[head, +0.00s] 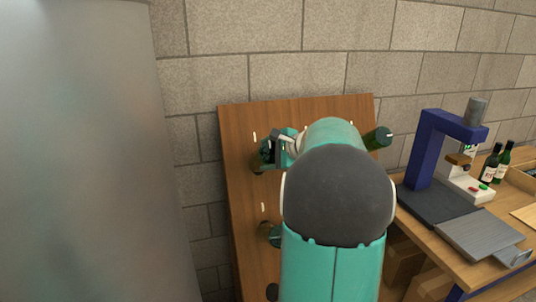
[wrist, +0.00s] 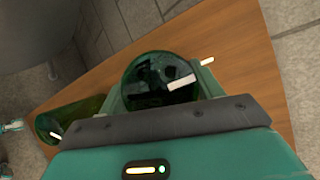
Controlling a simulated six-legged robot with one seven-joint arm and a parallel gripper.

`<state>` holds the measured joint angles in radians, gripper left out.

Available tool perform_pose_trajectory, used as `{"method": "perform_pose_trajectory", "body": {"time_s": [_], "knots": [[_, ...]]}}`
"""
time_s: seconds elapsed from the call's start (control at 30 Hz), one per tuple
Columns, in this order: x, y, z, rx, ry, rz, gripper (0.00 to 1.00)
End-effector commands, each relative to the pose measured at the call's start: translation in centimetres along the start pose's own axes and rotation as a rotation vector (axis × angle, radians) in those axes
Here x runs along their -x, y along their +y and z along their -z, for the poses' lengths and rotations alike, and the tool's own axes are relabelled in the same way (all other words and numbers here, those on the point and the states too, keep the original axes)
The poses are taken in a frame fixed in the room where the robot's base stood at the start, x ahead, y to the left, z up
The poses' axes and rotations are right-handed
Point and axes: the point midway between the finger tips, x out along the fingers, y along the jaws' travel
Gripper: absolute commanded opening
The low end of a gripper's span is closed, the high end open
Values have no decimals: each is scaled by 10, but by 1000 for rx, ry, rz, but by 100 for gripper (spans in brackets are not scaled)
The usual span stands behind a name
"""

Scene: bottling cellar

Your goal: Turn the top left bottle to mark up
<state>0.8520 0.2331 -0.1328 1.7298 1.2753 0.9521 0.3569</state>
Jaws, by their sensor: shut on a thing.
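The top left bottle (head: 257,161) is dark green and sits neck-in on the sloping wooden board. My gripper (head: 277,150) is shut on it and hides part of it. In the wrist view its round base (wrist: 152,72) faces me between the jaws of my gripper (wrist: 160,98). A white mark (wrist: 182,83) on the base lies right of its centre, on the side towards a short pale line (wrist: 207,62) on the board. The two run nearly parallel; I cannot tell whether they line up exactly. The pale line also shows above the bottle in the head view (head: 254,137).
Other green bottles stick out of the board (head: 240,215): one at top right (head: 378,138), one below (head: 269,234). A neighbouring bottle (wrist: 75,118) is close by in the wrist view. A bench with a blue press (head: 428,150) stands right; a grey surface (head: 90,150) fills the left.

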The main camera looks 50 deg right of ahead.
Motion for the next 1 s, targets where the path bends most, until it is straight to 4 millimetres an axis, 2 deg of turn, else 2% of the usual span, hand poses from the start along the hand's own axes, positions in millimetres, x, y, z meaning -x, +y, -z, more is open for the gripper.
{"method": "perform_pose_trajectory", "body": {"time_s": [0.17, 0.2, 0.3, 0.67, 0.87, 1.0], "knots": [[1, -1, 0, 1, 1, 2, 42], [1, -1, 0, 1, 1, 2, 67], [0, -1, 0, 1, 1, 1, 87], [4, 0, 0, 2, 1, 0, 87], [32, 0, 0, 3, 3, 2, 87], [63, -1, 0, 2, 3, 3, 87]]}}
